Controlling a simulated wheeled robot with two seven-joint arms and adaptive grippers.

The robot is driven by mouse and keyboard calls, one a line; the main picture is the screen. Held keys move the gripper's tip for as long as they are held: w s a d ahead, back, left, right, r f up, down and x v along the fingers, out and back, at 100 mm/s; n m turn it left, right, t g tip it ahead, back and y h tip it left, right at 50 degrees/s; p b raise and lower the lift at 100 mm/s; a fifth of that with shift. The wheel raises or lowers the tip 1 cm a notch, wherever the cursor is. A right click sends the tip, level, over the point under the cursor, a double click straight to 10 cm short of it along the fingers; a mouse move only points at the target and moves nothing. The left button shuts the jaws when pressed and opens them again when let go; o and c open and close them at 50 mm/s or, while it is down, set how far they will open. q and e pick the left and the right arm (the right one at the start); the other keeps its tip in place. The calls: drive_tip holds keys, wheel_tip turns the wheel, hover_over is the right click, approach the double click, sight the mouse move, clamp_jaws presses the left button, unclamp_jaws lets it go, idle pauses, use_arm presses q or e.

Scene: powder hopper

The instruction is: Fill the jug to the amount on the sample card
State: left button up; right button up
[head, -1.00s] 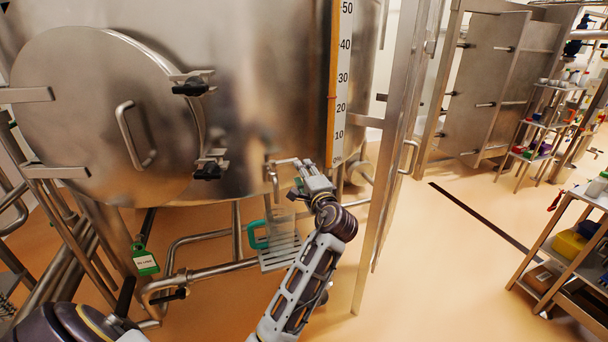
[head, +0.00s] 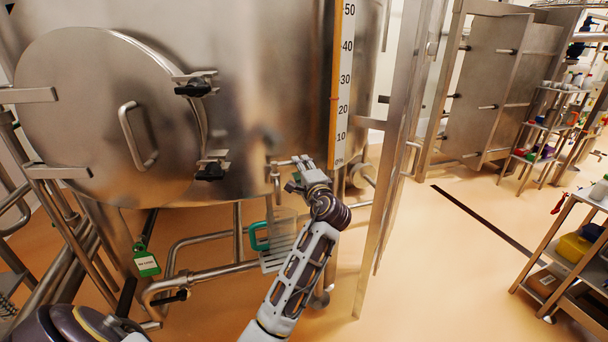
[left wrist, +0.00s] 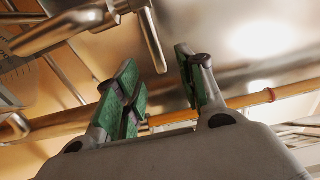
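A clear jug (head: 284,228) with a green handle (head: 259,237) stands on a slatted rest below the steel tap (head: 277,180) of the tank. The tap (left wrist: 75,28) shows there at upper left, near the fingers. Part of a marked clear wall, seemingly the jug (left wrist: 15,85), is at the left edge. Powder in the jug cannot be made out. My right gripper is not seen.
A green tag (head: 147,264) hangs at lower left; its text is too small to read. The tank's level scale (head: 343,90) is above the gripper. A steel post (head: 385,190) stands to the right. Shelves (head: 575,250) are at far right; the floor between is clear.

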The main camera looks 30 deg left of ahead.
use_arm(q)
drive_tip(key=p+x, duration=0.1)
drive_tip(key=x, duration=0.3)
drive_tip(key=shift+w+a, duration=0.1)
drive_tip(key=shift+a, duration=0.05)
drive_tip(key=shift+w+a, duration=0.1)
drive_tip(key=shift+a, duration=0.05)
drive_tip(key=shift+c, duration=0.8)
clamp_jaws()
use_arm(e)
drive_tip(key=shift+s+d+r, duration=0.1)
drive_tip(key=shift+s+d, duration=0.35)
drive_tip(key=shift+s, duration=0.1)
